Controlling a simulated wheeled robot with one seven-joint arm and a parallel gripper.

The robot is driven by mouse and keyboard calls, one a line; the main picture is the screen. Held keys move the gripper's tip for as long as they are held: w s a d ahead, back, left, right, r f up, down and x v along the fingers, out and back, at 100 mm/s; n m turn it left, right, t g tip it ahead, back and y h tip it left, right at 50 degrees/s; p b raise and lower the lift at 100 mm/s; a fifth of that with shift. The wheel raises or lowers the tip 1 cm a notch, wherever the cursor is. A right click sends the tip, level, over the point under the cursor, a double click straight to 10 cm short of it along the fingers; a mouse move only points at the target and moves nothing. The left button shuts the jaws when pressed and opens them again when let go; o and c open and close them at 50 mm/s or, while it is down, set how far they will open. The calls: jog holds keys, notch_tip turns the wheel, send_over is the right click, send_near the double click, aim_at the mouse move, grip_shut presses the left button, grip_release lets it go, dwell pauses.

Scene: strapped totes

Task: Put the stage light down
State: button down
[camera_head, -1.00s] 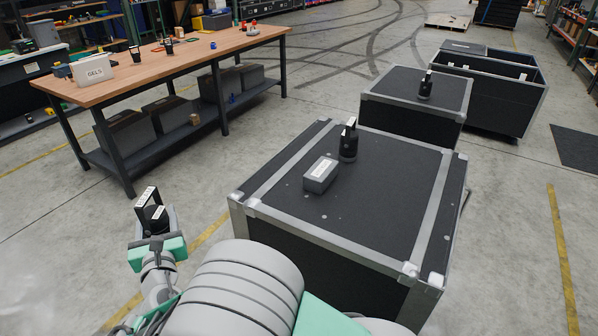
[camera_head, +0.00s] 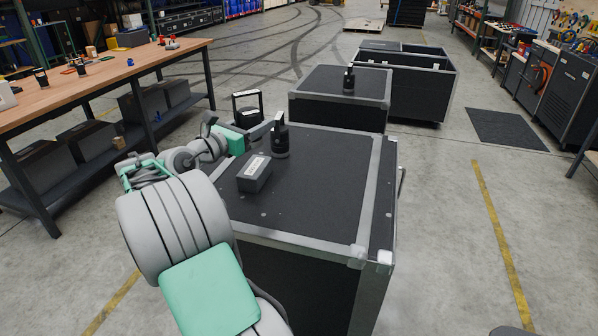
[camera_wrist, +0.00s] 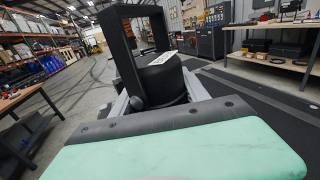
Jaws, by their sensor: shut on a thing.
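My gripper (camera_head: 252,130) is shut on a black stage light (camera_head: 247,107) with a square yoke, at the left far edge of the near black case (camera_head: 320,205). In the wrist view the held light (camera_wrist: 162,75) stands between the grey fingers (camera_wrist: 160,100), yoke upward; its underside is hidden. I cannot tell if it touches the case. A second black light (camera_head: 280,142) stands upright on the case just right of my gripper. A dark grey box with a white label (camera_head: 255,173) lies on the case nearer to me.
An open black tote (camera_head: 425,85) stands farther back. A wooden workbench (camera_head: 120,65) is at the left. The near case's front and right top are clear.

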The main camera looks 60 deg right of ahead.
jog(key=s+f, duration=0.3)
jog(key=s, duration=0.1)
jog(key=s+f+b, duration=0.1)
jog(key=s+f, duration=0.1)
jog(key=s, duration=0.2)
jog(key=s+f, duration=0.3)
jog(key=s, duration=0.2)
jog(key=shift+d+f, duration=0.15)
jog(key=shift+f, duration=0.15)
jog(key=f, duration=0.1)
jog(key=f+b, duration=0.1)
jog(key=f, duration=0.1)
jog(key=shift+s+f, duration=0.3)
jog(key=shift+s, duration=0.1)
jog(key=shift+f, duration=0.2)
jog(key=shift+f, duration=0.1)
jog(key=shift+f, duration=0.15)
jog(key=c, duration=0.6)
grip_release()
jog(key=shift+f, duration=0.1)
jog(key=shift+o, duration=0.2)
